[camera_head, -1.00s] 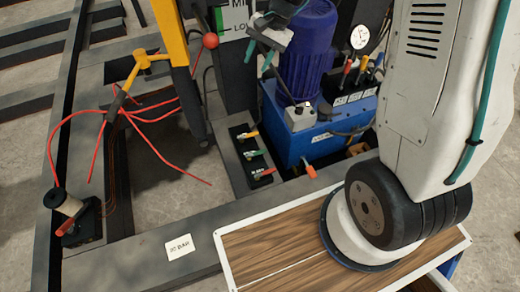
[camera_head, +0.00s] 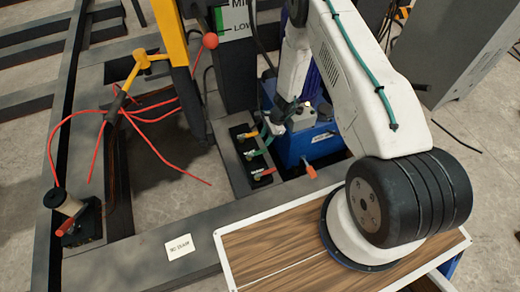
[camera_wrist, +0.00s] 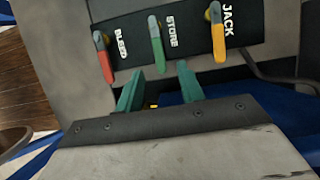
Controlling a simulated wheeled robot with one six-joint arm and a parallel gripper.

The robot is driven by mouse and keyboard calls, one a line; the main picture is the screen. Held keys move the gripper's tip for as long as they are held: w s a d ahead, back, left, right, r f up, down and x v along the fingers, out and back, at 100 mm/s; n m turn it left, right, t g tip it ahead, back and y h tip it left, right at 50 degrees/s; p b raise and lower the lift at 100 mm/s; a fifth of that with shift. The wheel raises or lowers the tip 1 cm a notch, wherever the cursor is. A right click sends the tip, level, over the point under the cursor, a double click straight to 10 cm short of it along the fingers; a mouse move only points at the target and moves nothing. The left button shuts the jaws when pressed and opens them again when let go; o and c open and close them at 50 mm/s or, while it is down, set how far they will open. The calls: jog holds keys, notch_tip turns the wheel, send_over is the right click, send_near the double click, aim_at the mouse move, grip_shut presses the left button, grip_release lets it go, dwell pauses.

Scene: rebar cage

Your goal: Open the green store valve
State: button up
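The green store valve lever (camera_wrist: 157,45) is the middle one of three on a black panel (camera_wrist: 136,27), labelled STORE in the wrist view. It points down toward my gripper. The red BLEED lever (camera_wrist: 103,58) is to its left and the yellow JACK lever (camera_wrist: 217,35) to its right. My gripper (camera_wrist: 159,69) is open, its teal fingers apart, with the green lever's end between or just beyond the tips; contact cannot be told. In the head view my gripper (camera_head: 268,134) is beside the panel, partly covering the green lever (camera_head: 250,154).
A blue pump unit (camera_head: 302,150) with an orange-tipped handle (camera_head: 309,170) stands right of the panel. A yellow post (camera_head: 170,30) and red cables (camera_head: 165,155) are to the left. A wooden board (camera_head: 262,250) lies in front, with a small white card (camera_head: 178,247) beside it.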

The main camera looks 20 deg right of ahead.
aim_at(258, 152)
jog(key=x, duration=0.8)
jog(key=shift+s+f, duration=0.2)
jog(key=shift+f, duration=0.15)
jog(key=shift+d, duration=0.1)
grip_shut()
